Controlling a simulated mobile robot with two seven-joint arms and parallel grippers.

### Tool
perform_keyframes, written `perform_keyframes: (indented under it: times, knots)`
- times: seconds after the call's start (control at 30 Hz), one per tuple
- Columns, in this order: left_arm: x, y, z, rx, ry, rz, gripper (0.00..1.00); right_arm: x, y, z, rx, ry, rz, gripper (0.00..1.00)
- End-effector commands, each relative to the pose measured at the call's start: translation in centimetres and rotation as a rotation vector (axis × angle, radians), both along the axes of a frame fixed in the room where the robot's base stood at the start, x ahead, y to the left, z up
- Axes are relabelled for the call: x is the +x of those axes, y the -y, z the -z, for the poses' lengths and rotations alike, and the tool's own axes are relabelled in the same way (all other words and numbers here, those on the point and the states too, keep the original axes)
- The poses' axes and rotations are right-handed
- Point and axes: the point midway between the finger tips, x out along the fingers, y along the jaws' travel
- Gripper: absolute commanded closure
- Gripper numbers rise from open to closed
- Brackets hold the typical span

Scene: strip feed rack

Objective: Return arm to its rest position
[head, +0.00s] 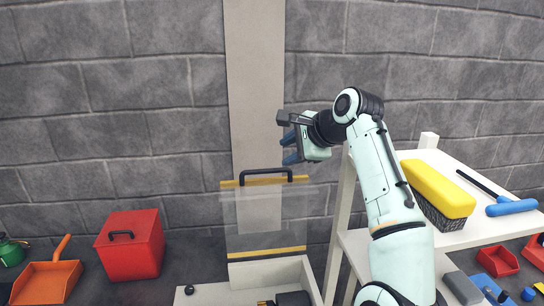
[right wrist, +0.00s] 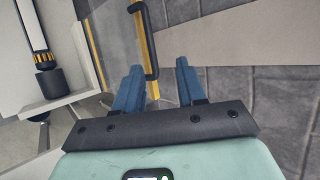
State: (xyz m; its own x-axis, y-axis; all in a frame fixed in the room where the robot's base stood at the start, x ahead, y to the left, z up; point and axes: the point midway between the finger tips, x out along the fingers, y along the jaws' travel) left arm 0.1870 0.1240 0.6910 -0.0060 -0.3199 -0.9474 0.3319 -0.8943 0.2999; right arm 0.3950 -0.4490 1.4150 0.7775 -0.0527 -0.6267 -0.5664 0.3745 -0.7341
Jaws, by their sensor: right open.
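My right arm (head: 381,180) comes up from the bottom and bends left at the wrist. My right gripper (head: 288,147) is open and empty, a little above and right of the black handle (head: 266,174) of a clear panel (head: 264,222) with yellow edges. In the right wrist view the two blue fingers (right wrist: 157,88) are spread apart with nothing between them. The handle also shows there (right wrist: 145,40), beyond the fingers and not gripped. My left gripper is in neither view.
A white shelf (head: 450,236) stands right, holding a yellow brush (head: 437,188) and a blue-handled tool (head: 511,206). A red box (head: 133,245) and orange dustpan (head: 46,283) lie left. A white unit (head: 213,297) sits below the panel. A grey block wall stands behind.

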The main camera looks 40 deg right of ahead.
Motion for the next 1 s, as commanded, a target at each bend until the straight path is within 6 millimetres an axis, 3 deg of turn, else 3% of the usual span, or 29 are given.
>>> perform_keyframes:
  times: [0.23, 1.0]
  knots:
    - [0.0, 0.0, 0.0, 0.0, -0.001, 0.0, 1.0, -2.0, 0.1, -1.0, 0.0, -0.002, -0.002, 0.6]
    - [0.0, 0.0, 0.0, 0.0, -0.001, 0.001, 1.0, -2.0, 0.1, -1.0, 0.0, -0.002, -0.002, 0.6]
